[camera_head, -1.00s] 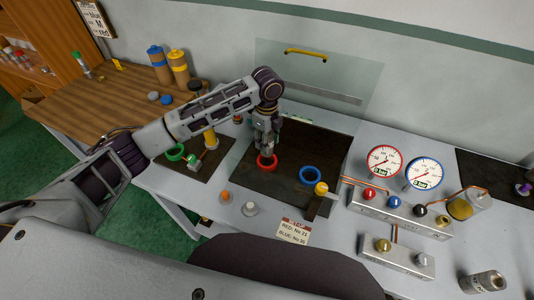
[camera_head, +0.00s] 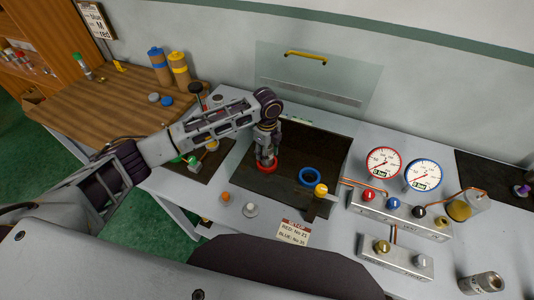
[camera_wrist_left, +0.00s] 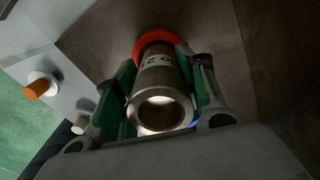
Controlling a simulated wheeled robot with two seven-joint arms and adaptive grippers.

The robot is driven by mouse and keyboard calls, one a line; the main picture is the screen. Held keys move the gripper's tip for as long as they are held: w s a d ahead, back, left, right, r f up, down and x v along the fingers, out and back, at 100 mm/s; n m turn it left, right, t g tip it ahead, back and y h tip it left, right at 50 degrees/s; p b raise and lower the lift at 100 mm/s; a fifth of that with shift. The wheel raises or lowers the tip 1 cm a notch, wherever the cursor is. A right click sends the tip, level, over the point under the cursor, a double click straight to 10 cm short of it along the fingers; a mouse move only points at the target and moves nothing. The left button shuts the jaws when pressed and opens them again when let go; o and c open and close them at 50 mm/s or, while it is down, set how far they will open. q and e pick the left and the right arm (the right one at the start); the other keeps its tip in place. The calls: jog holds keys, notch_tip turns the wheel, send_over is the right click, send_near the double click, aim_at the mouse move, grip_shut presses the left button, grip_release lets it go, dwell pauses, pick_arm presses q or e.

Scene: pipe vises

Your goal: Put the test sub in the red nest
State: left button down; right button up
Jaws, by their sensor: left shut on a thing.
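The test sub (camera_wrist_left: 160,98) is a hollow metal cylinder with dark lettering on its side. In the left wrist view it stands between the green-padded fingers of my left gripper (camera_wrist_left: 162,100), which is shut on it. The red nest (camera_wrist_left: 158,39) is a red ring just beyond the sub's far end; the sub hides part of it. In the head view my left gripper (camera_head: 266,156) points down at the red nest (camera_head: 264,167), and the sub is mostly hidden. I cannot tell whether the sub is seated in the ring. My right gripper is not in view.
A blue ring (camera_head: 310,177) lies right of the red nest on the dark mat (camera_head: 290,200). A yellow knob (camera_head: 321,189) stands beside it. Gauges and valve blocks are at right. A clear panel with a yellow handle (camera_head: 305,56) rises behind.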

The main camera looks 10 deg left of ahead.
pick_arm(q)
jog(key=shift+f, duration=0.5)
jog(key=shift+f, duration=0.1)
jog(key=c, duration=0.9)
grip_release()
jog(key=shift+o, duration=0.2)
notch_tip(320, 180, up, 12)
jog(key=shift+r+b, duration=0.1)
jog(key=shift+b, duration=0.55)
